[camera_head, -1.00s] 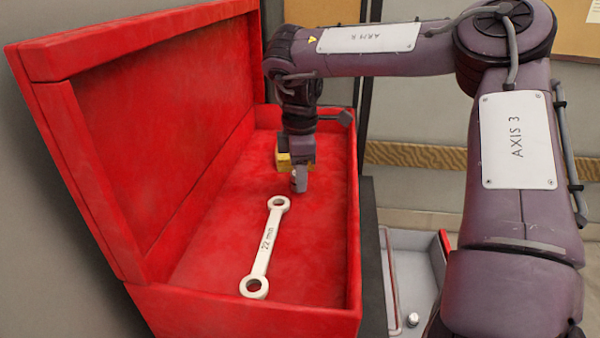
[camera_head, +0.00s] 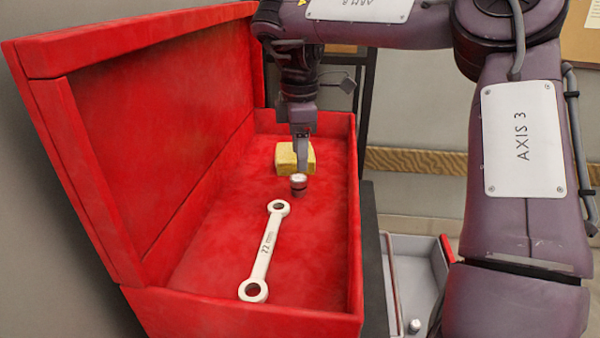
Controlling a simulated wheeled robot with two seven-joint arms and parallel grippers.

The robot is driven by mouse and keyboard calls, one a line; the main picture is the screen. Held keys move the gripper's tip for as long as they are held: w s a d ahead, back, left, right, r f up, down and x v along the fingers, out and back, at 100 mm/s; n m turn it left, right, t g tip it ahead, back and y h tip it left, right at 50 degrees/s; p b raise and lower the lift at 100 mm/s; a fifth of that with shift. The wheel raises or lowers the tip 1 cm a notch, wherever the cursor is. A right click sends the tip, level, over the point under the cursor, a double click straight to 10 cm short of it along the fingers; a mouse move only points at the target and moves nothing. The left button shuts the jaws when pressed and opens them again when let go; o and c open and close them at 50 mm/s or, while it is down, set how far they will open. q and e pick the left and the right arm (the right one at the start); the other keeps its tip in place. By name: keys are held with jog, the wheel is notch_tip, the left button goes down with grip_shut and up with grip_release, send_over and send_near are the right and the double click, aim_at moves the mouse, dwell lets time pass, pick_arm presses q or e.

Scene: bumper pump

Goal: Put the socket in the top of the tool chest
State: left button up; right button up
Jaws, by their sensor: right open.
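The red tool chest (camera_head: 354,225) stands open with its lid leaning back at the left. The socket (camera_head: 299,186), a small dark cylinder with a shiny metal top, stands in the top compartment of the chest, beyond the far end of the wrench. My right gripper (camera_head: 302,168) is open, pointing down just above and behind the socket, and looks apart from it. My left gripper is not in view.
A white 22 mm wrench (camera_head: 263,250) lies on the red compartment floor. A yellow block (camera_head: 285,157) sits behind the socket. A lower drawer (camera_head: 415,270) stands open at the right with a small metal piece (camera_head: 414,326) in it.

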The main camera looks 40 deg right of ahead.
aim_at(300, 177)
notch_tip(300, 177, up, 5)
jog(key=p, duration=0.2)
jog(key=shift+r+p, duration=0.1)
jog(key=shift+p, duration=0.25)
